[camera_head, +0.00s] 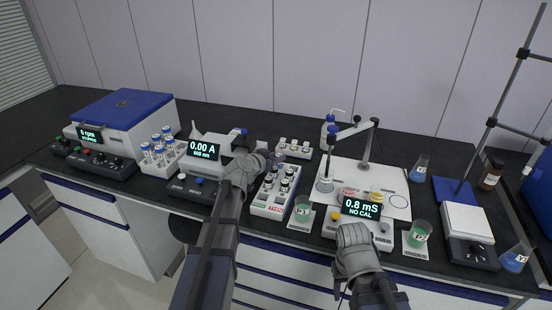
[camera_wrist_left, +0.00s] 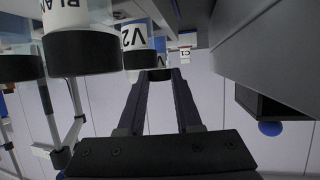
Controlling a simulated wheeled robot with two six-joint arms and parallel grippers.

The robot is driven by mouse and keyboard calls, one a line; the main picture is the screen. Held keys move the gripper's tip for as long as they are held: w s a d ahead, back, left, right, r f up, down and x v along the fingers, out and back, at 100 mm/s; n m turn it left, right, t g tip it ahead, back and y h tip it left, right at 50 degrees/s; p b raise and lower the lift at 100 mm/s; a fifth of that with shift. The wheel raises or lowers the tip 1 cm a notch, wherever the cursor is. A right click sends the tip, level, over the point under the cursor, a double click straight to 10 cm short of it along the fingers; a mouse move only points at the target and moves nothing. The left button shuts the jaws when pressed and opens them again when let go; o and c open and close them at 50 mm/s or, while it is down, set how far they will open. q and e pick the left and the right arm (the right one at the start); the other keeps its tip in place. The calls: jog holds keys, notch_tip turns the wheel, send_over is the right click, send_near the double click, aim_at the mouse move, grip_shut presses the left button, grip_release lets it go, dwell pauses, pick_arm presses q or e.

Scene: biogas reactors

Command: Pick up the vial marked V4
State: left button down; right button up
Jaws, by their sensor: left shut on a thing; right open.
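The white vial rack (camera_head: 262,209) stands in the middle of the bench with several black-capped vials in it. My left gripper (camera_head: 276,158) is at the rack's far end, and its fingers are hard to make out there. In the left wrist view my left gripper (camera_wrist_left: 160,78) has its fingertips closed around a black-capped vial (camera_wrist_left: 160,74); its number cannot be read. Vial V2 (camera_wrist_left: 134,37) and the blank vial (camera_wrist_left: 82,45) are close by on the left. I cannot make out the V4 mark. My right gripper (camera_head: 352,233) is open in front of the conductivity meter (camera_head: 361,209).
A photometer (camera_head: 205,149) stands left of the rack, with a tube rack (camera_head: 160,152) and centrifuge (camera_head: 123,117) beyond. A stirrer plate with an electrode arm (camera_head: 366,152) is to the right. A small rack (camera_head: 294,148) is behind.

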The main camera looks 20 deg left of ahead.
notch_tip(320, 180, up, 8)
jog(key=p, duration=0.7)
jog(key=shift+r+p, duration=0.2)
jog(key=shift+p, duration=0.1)
